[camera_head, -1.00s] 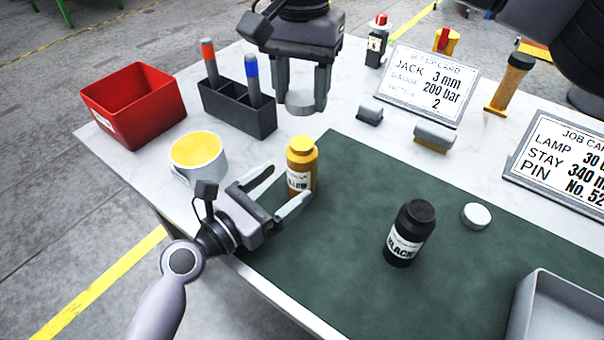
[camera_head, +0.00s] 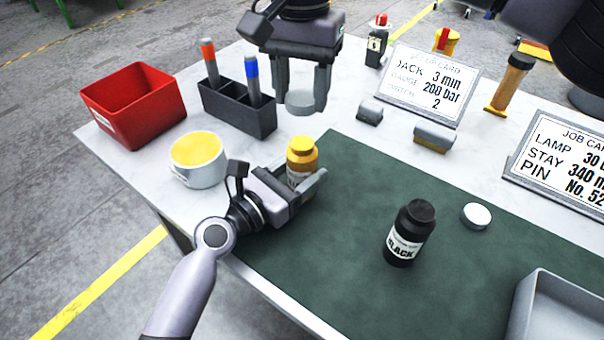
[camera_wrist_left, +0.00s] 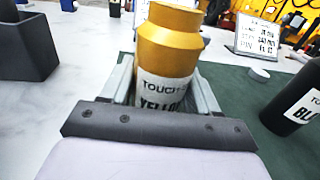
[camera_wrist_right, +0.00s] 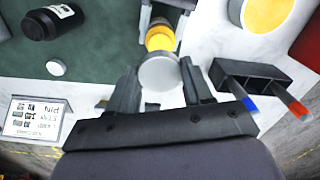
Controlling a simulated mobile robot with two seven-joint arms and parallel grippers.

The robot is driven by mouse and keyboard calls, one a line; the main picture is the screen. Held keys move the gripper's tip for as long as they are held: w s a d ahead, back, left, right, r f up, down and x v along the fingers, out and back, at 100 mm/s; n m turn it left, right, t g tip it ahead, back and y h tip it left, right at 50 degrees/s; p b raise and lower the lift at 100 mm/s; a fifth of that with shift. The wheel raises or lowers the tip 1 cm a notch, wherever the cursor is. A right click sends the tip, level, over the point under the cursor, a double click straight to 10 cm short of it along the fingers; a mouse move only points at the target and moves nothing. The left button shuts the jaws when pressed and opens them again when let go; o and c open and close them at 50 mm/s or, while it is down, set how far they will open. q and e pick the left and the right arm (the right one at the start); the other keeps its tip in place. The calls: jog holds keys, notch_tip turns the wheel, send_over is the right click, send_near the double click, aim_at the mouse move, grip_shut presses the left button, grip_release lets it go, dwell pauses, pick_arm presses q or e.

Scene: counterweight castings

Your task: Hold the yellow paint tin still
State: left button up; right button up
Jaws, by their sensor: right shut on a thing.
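The yellow paint tin (camera_head: 302,153) stands upright at the left edge of the green mat; in the left wrist view (camera_wrist_left: 167,60) it rises between my left fingers. My left gripper (camera_head: 305,182) is around its lower body, one finger on each side, and looks open with slight gaps. Part of its label is hidden by the gripper. My right gripper (camera_head: 304,98) is shut on a pale round lid (camera_head: 299,103), held above the table behind the tin; the lid also shows in the right wrist view (camera_wrist_right: 161,72).
A white cup with yellow contents (camera_head: 199,172) stands left of the tin. A dark pen holder (camera_head: 240,113) and red bin (camera_head: 140,110) are behind. A black tin (camera_head: 405,240), white cap (camera_head: 476,216) and grey tray (camera_head: 560,300) are to the right.

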pick_arm(q)
jog(key=shift+c, duration=0.2)
pick_arm(e)
send_over(301, 144)
jog(key=shift+f, duration=2.5)
jog(key=shift+f, duration=0.15)
jog(key=shift+f, duration=0.75)
pick_arm(q)
jog(key=shift+f, duration=0.1)
pick_arm(e)
jog(key=shift+f, duration=0.6)
